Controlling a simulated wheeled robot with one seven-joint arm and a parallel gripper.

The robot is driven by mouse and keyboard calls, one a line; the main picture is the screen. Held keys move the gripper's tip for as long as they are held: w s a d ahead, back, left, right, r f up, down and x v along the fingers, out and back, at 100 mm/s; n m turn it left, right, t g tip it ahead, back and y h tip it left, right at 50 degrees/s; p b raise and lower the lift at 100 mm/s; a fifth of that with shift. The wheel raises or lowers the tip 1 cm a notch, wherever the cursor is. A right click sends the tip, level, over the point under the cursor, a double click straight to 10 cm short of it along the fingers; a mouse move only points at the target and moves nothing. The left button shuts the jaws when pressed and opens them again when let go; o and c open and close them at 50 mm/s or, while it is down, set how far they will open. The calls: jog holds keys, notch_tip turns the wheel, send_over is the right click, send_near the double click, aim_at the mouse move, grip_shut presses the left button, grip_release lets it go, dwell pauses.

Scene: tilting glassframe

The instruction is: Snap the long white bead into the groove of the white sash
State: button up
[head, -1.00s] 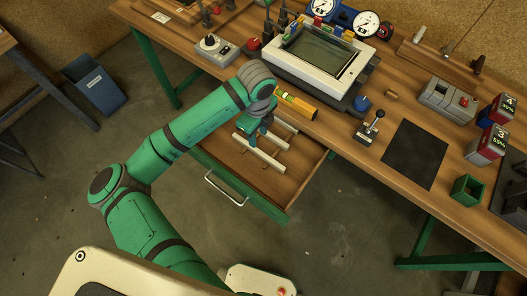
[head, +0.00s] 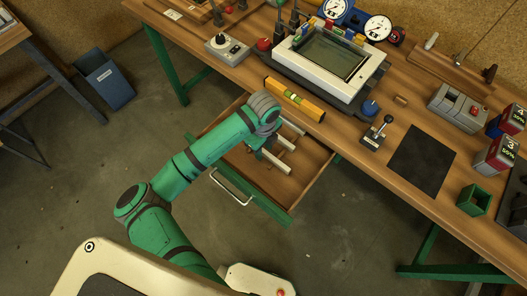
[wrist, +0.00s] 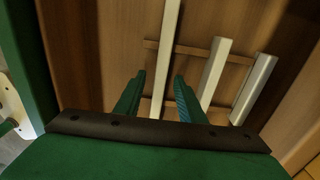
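Three white beads lie in the open wooden drawer: the longest (wrist: 170,45), a short one (wrist: 214,72) and a middle one (wrist: 254,88). In the head view the long bead (head: 275,163) is the nearest of them. My gripper (wrist: 160,76) is open above the drawer, with one finger on each side of the long bead in the wrist view. I cannot tell whether the fingers are down at bead height. The white sash (head: 316,75) stands tilted on the bench around a dark glass pane; its groove is not clear from here.
The drawer (head: 308,185) is pulled out below the bench edge. A yellow level (head: 296,100) lies at the bench edge between drawer and sash. A small lever box (head: 374,137) and a dark mat (head: 422,162) are to the right. Colored clamps line the sash's far side.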

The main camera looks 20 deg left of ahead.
aim_at(264, 151)
jog(key=shift+f, duration=0.1)
jog(key=shift+c, duration=0.6)
grip_shut()
jog(key=shift+r, duration=0.55)
notch_tip(264, 151, up, 2)
jog(key=shift+r, duration=0.15)
jog(key=s+d+r, duration=0.5)
jog(key=s+r, duration=0.6)
jog(key=s, duration=0.2)
notch_tip(264, 151, up, 8)
jog(key=shift+f, duration=0.15)
